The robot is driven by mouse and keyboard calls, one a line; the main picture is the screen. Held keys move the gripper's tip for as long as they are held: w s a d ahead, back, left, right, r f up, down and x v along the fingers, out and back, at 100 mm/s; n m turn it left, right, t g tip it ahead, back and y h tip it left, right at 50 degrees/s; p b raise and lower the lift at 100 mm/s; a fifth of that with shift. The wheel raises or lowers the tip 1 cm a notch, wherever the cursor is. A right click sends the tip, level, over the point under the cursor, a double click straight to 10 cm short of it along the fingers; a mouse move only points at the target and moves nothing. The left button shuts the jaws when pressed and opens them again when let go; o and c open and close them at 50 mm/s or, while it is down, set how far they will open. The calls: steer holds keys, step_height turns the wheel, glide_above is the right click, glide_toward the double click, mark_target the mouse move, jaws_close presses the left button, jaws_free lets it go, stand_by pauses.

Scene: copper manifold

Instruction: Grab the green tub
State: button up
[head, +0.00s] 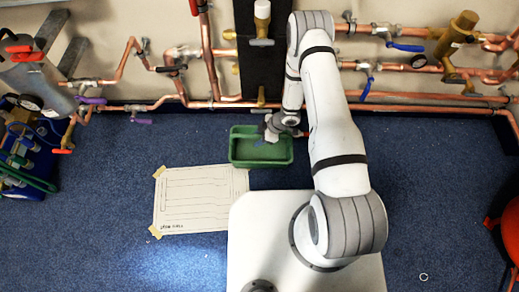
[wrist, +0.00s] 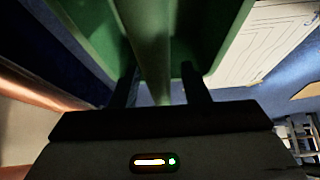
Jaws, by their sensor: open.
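The green tub (head: 246,157) sits on the blue carpet below the copper pipes, and it fills the top of the wrist view (wrist: 215,25). My gripper (head: 271,133) is at the tub's upper right part in the head view. In the wrist view my gripper (wrist: 158,72) is open, with its two dark fingers apart. A green edge of the tub runs between the fingers. Whether either finger touches it I cannot tell. My wrist hides part of the tub's far rim in the head view.
A paper sheet (head: 200,200) with printed lines is taped to the carpet beside the tub. Copper pipes (head: 420,97) with coloured valves run along the wall behind. A blue object (head: 30,150) stands at the left; something red is at the right edge.

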steer(key=shift+a+f, duration=0.15)
steer(key=shift+f, duration=0.05)
jaws_close()
stand_by(0.3)
stand_by(0.3)
